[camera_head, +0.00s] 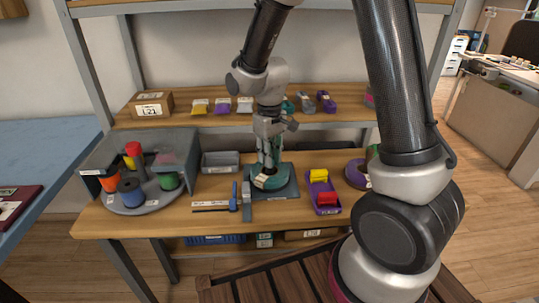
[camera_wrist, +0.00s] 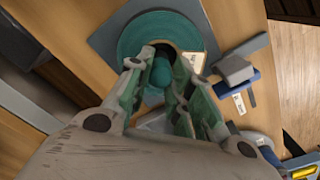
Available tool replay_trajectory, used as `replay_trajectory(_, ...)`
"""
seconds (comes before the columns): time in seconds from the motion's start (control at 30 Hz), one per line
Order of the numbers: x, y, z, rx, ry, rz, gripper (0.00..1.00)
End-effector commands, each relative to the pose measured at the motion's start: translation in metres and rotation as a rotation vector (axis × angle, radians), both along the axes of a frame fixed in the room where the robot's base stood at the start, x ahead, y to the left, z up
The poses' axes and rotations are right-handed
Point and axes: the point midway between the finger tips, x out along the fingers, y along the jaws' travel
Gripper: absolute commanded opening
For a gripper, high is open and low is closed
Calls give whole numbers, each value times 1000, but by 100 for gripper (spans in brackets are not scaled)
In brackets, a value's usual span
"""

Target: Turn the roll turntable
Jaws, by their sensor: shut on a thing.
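The round grey turntable (camera_head: 146,205) stands at the left of the workbench in a grey housing, with orange, red, blue and green rolls on it. My gripper (camera_head: 267,168) is away from it, at the middle of the bench, pointing down over a teal disc (camera_head: 270,182) on a grey base plate. In the wrist view the teal disc (camera_wrist: 137,35) has a dark central hole and a pale label. My gripper (camera_wrist: 160,80) is shut on a rounded teal piece (camera_wrist: 161,72) at the disc's middle. Its fingers hide part of the piece.
A grey bin (camera_head: 220,162) stands between turntable and disc. A blue-handled tool (camera_head: 233,197) lies left of the plate. A purple tray (camera_head: 323,193) with yellow and red blocks is to the right. The upper shelf (camera_head: 190,117) holds a box and small packets.

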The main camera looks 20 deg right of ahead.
Motion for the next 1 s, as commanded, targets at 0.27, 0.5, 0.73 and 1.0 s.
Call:
replay_trajectory(0.27,1,0,1,1,-2,-137,0)
replay_trajectory(0.5,1,0,1,1,-2,-257,0)
replay_trajectory(0.73,1,0,1,1,-2,-372,0)
replay_trajectory(1.0,1,0,1,1,-3,-507,0)
